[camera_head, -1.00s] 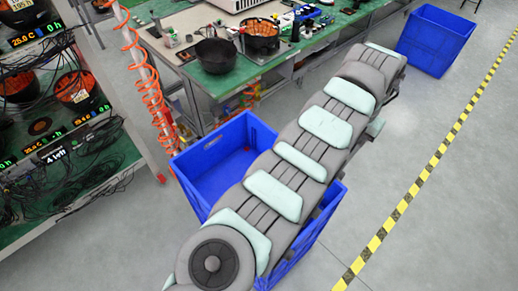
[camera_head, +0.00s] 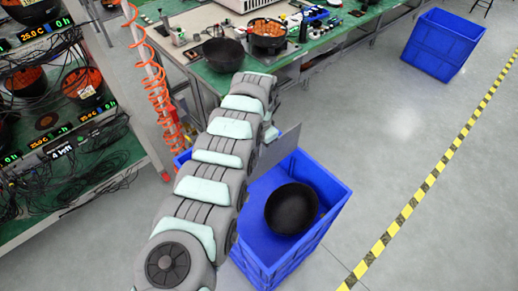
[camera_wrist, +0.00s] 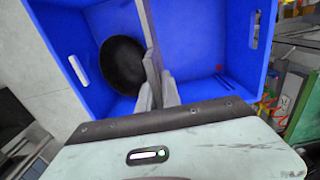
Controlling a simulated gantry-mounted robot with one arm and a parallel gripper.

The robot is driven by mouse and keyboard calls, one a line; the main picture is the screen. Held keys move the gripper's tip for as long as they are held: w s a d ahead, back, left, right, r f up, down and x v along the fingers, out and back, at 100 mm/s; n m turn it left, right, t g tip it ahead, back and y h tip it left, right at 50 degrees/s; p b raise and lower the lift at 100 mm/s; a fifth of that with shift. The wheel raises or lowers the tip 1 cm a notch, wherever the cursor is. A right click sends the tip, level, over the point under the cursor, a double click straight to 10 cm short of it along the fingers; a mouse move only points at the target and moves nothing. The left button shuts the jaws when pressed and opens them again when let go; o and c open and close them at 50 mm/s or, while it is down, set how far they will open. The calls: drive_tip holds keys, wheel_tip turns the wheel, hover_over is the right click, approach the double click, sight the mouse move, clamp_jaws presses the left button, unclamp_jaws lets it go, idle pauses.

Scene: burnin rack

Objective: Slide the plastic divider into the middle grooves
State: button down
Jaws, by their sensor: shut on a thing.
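The plastic divider (camera_wrist: 151,45) is a thin grey panel gripped on edge between the fingers of my gripper (camera_wrist: 157,92) in the wrist view. My arm hides the fingers there. I cannot tell whether the divider's edges sit in the middle grooves, as its lower part is hidden.
A black bowl (camera_head: 292,208) lies in the crate's near right part, and shows left of the divider in the wrist view. A green workbench (camera_head: 222,75) stands behind. A rack (camera_head: 85,155) with cables is at left. Another blue crate (camera_head: 440,45) is far right. Floor at right is clear.

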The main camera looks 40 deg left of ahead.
sight(259, 159)
drive_tip(key=shift+s+a+f, duration=0.1)
drive_tip(key=shift+s+a, duration=0.05)
drive_tip(key=shift+a, duration=0.1)
drive_tip(key=shift+p, duration=0.45)
drive_tip(key=shift+f+b, duration=1.95)
drive_tip(key=shift+f, duration=0.95)
drive_tip(key=shift+p, duration=0.45)
